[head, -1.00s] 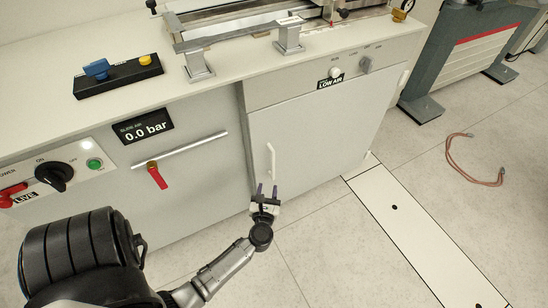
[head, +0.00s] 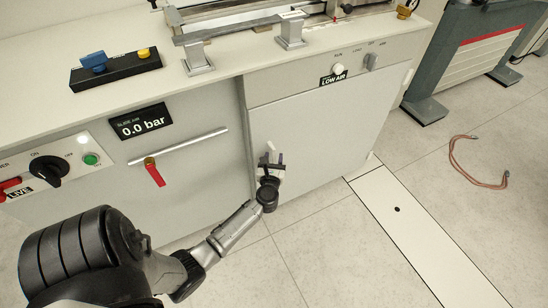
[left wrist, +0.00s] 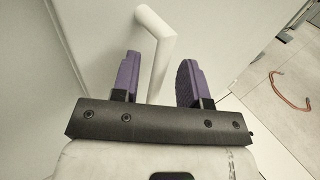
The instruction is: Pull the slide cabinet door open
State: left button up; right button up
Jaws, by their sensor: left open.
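The grey cabinet door (head: 325,125) is shut under the bench top. Its white bar handle (left wrist: 159,62) is upright near the door's left edge; my gripper hides most of it in the head view. My left gripper (head: 271,160) is at the handle, open. In the left wrist view its purple fingers (left wrist: 158,72) stand one on each side of the handle bar, with gaps between. Whether the bar is fully between the fingertips in depth is hard to tell. My right gripper is not in view.
A panel left of the door carries a long metal rail (head: 178,146) with a red-handled valve (head: 154,172) and a pressure display (head: 140,121). The floor in front is clear. A reddish hose (head: 468,170) lies on the floor at right.

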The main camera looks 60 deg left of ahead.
pick_arm(q)
jog(key=shift+w+a, duration=0.45)
jog(key=shift+a, duration=0.15)
jog(key=shift+c, duration=0.4)
grip_shut()
